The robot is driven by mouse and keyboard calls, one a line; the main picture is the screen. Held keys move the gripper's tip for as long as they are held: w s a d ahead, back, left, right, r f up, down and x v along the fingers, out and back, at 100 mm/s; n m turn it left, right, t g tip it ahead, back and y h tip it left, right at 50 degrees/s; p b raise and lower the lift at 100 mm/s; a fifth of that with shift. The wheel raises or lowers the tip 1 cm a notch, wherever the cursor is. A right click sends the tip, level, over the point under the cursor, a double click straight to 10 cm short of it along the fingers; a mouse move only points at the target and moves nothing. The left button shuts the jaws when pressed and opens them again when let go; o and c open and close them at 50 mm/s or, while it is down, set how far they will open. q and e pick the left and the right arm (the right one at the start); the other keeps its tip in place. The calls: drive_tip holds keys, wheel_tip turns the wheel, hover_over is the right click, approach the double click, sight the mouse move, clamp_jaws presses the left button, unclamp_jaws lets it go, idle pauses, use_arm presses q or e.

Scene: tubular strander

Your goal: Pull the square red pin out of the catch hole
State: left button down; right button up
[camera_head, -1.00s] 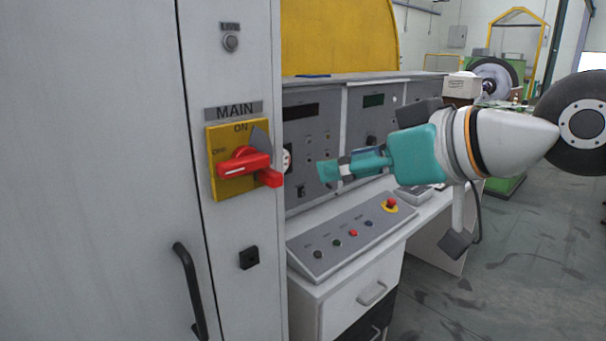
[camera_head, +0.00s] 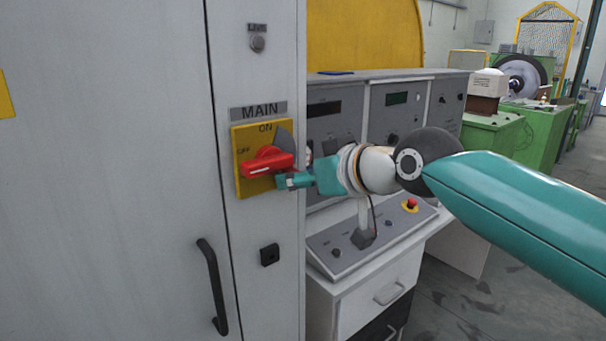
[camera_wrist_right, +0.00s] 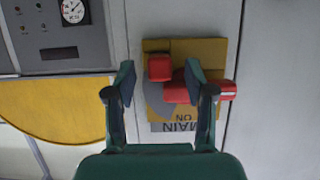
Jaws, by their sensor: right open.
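The square red pin (camera_wrist_right: 160,68) shows in the right wrist view as a small red block beside the red rotary handle (camera_wrist_right: 181,93), on the yellow switch plate (camera_wrist_right: 206,52). My right gripper (camera_wrist_right: 160,71) is open, with one fingertip on each side of the pin in that view; I cannot tell whether they touch it. In the head view my right gripper (camera_head: 284,181) is at the lower right of the red handle (camera_head: 266,162) and hides the pin. The catch hole is hidden. My left gripper is not in view.
The switch is on a grey cabinet (camera_head: 262,220) with a black door handle (camera_head: 213,287). A control console (camera_head: 340,248) with buttons stands just right of it, below my right arm. A panel with displays (camera_head: 395,115) rises behind.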

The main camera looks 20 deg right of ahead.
clamp_jaws()
idle(0.3)
drive_tip(key=shift+s, duration=0.1)
drive_tip(key=shift+s+d+b, duration=0.3)
drive_tip(key=shift+s+b, duration=0.05)
drive_tip(key=shift+s, duration=0.4)
drive_tip(key=shift+s+d+b, duration=0.25)
drive_tip(key=shift+s+b, duration=0.05)
drive_tip(key=shift+s, duration=0.5)
drive_tip(key=shift+s+d+b, duration=0.3)
drive_tip(key=shift+s+b, duration=0.05)
drive_tip(key=shift+s, duration=0.4)
